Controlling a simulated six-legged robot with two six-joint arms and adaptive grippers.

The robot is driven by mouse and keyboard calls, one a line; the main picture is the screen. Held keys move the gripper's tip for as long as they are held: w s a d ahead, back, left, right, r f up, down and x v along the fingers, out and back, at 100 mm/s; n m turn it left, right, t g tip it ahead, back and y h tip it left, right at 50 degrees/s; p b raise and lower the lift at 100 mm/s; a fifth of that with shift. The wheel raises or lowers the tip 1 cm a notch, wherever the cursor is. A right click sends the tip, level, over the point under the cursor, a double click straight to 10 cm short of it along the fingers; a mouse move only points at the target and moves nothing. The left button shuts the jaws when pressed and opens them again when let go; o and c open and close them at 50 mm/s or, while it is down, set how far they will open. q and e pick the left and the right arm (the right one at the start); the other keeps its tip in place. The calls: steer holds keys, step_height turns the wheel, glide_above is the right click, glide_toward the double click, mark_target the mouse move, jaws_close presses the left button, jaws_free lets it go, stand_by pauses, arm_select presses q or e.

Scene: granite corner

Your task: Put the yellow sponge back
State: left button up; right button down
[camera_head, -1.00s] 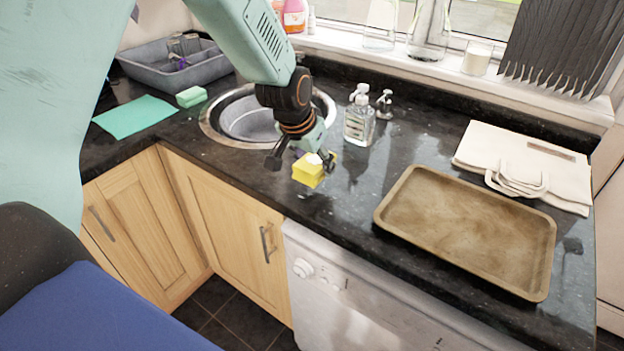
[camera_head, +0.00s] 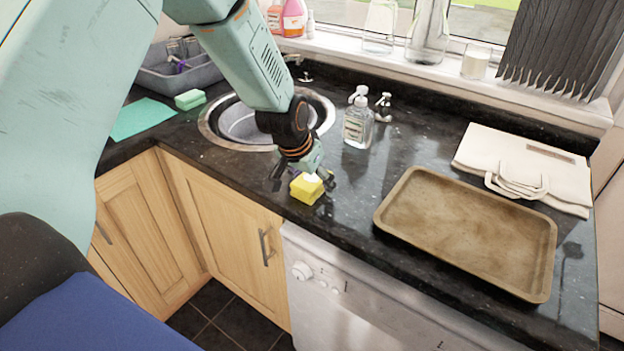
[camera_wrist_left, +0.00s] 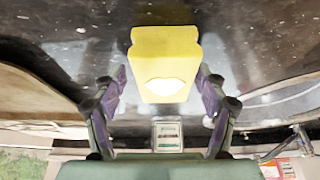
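The yellow sponge (camera_head: 306,190) is on the dark counter (camera_head: 352,207), near its front edge, and seems to rest on it. My left gripper (camera_head: 303,181) is just over the sponge, with one finger on either side. In the left wrist view the sponge (camera_wrist_left: 165,55) shows between and beyond the spread fingers of the left gripper (camera_wrist_left: 162,82), with a small gap on each side. A pale patch shows on its near face. My right gripper is not in view.
The round sink (camera_head: 210,127) is behind left, with a green sponge (camera_head: 190,99) and a green cloth (camera_head: 140,119) farther left. A soap bottle (camera_head: 358,124) stands behind right. A brown tray (camera_head: 465,235) and a cloth bag (camera_head: 520,160) fill the right side.

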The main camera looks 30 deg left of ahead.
mark_target(313, 179)
arm_select(q)
steer(key=shift+w+a+f, duration=0.1)
steer(key=shift+w+a, duration=0.05)
steer(key=shift+r, duration=0.25)
steer(key=p+v, duration=0.2)
steer(key=v, duration=0.3)
steer(key=shift+r+p, duration=0.15)
steer(key=shift+p, duration=0.25)
steer(key=v, duration=0.6)
steer(key=shift+s, duration=0.3)
steer(key=shift+w, duration=0.1)
